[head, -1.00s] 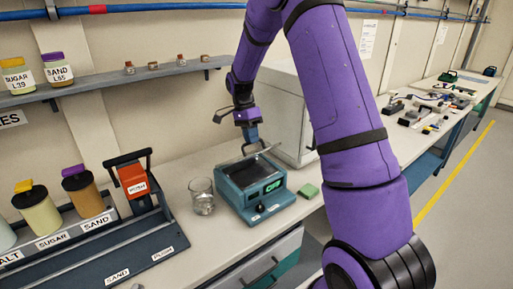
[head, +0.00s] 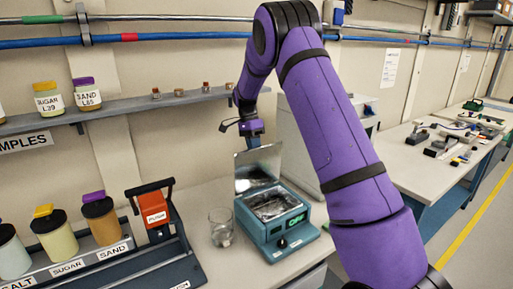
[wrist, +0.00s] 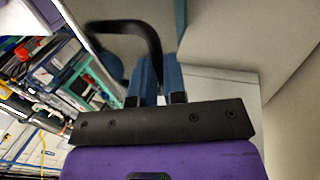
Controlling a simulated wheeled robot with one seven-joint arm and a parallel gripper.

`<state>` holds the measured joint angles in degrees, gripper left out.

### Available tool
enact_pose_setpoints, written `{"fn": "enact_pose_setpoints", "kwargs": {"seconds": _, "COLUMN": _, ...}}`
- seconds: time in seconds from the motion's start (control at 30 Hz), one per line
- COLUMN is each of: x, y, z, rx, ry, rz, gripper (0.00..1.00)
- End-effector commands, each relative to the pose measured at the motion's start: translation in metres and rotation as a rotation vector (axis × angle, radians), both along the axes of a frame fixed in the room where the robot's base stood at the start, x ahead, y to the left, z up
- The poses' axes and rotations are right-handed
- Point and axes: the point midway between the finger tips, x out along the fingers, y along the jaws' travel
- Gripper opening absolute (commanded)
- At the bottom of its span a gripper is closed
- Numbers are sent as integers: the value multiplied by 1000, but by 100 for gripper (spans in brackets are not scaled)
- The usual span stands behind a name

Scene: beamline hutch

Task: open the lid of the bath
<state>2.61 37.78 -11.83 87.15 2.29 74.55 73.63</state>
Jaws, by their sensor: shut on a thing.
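The bath (head: 272,237) is a teal box with a green-lit display and a knob, standing on the bench in the head view. Its lid (head: 259,163) stands raised at the back, roughly upright, and the shiny metal basin shows below it. My gripper (head: 251,143) is at the top edge of the raised lid. In the wrist view my blue fingers (wrist: 159,75) are closed on the lid's part, with a black curved handle (wrist: 152,42) running to them. The exact grip point is partly hidden.
A glass beaker (head: 221,228) stands just left of the bath. A rack with jars and an orange PUSH block (head: 155,212) is further left. A shelf (head: 135,105) runs along the wall behind. A large pale box (head: 300,140) stands behind right of the bath.

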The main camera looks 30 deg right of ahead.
Motion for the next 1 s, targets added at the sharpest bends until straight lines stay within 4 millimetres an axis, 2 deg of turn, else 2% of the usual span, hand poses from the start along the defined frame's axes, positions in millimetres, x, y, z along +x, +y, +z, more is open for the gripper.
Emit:
{"fn": "enact_pose_setpoints", "kwargs": {"seconds": 0.03, "x": 0, "y": 0, "z": -6, "rx": 1, "ry": 10, "rz": -4, "gripper": 0}}
{"fn": "enact_pose_setpoints", "kwargs": {"seconds": 0.7, "x": 3, "y": 1, "z": -8, "rx": 1, "ry": 12, "rz": -4, "gripper": 0}}
{"fn": "enact_pose_setpoints", "kwargs": {"seconds": 0.73, "x": 3, "y": 0, "z": -8, "rx": 1, "ry": 12, "rz": -4, "gripper": 18}}
{"fn": "enact_pose_setpoints", "kwargs": {"seconds": 0.8, "x": 3, "y": 0, "z": -8, "rx": 1, "ry": 10, "rz": -4, "gripper": 34}}
{"fn": "enact_pose_setpoints", "kwargs": {"seconds": 0.83, "x": 3, "y": 0, "z": -7, "rx": 1, "ry": 10, "rz": -4, "gripper": 37}}
{"fn": "enact_pose_setpoints", "kwargs": {"seconds": 1.0, "x": 4, "y": 0, "z": -5, "rx": 1, "ry": 6, "rz": -3, "gripper": 37}}
